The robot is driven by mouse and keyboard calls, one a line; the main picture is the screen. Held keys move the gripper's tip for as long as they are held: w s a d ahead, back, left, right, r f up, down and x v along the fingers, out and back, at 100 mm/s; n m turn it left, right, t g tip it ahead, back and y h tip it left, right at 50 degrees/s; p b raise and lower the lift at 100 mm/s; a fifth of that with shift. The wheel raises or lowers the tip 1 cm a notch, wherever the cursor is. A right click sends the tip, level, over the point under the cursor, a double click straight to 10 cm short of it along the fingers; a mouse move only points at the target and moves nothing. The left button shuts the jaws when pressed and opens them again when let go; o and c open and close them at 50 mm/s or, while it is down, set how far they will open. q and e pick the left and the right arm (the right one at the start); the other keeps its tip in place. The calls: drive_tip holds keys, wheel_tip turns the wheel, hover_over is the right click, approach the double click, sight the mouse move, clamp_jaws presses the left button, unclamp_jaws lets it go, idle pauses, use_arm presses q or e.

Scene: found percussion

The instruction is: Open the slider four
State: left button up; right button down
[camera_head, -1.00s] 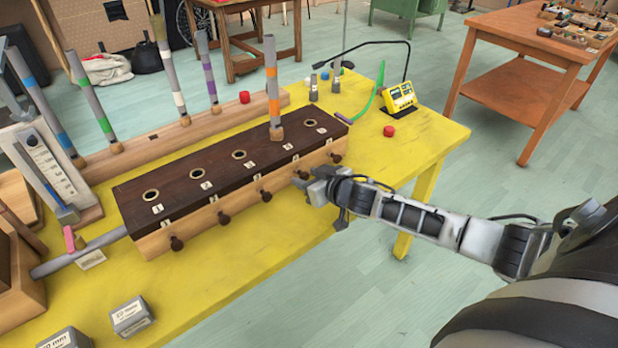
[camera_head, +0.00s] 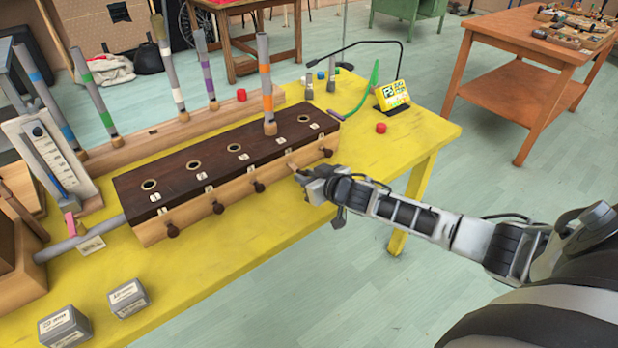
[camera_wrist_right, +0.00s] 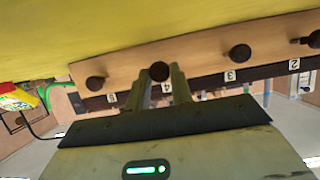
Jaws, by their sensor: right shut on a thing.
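The long dark-topped box (camera_head: 218,163) lies on the yellow table, with a pale wooden front and a row of dark round knobs. My right gripper (camera_head: 304,178) is at the front, between the third knob (camera_head: 258,187) and the end knob (camera_head: 327,152). In the right wrist view its fingers (camera_wrist_right: 160,84) are closed at the slider four knob (camera_wrist_right: 159,71), below label 4. In the head view the gripper partly hides this knob, and a short pale-brown piece shows before it. My left gripper is out of view.
A rack (camera_head: 150,138) with several banded tubes stands behind the box. Two grey blocks (camera_head: 128,298) (camera_head: 65,327) lie at the front left. The table front below the box is clear.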

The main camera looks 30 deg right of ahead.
drive_tip(key=c, duration=1.3)
unclamp_jaws()
drive_tip(key=shift+o, duration=0.2)
drive_tip(key=p+v, duration=0.1)
drive_tip(key=v, duration=1.5)
drive_tip(key=shift+a, duration=0.15)
drive_tip(key=s+a+f+g, duration=0.1)
drive_tip(key=s+a+f, duration=0.4)
drive_tip(key=a, duration=0.5)
drive_tip(key=s+a+f+n+g+y, duration=0.1)
drive_tip(key=s+a+f+g, duration=0.1)
drive_tip(key=s+a+f, duration=0.4)
drive_tip(key=s+a, duration=0.1)
drive_tip(key=a, duration=0.3)
drive_tip(key=shift+s+a+n+y, duration=0.3)
drive_tip(key=shift+a, duration=0.05)
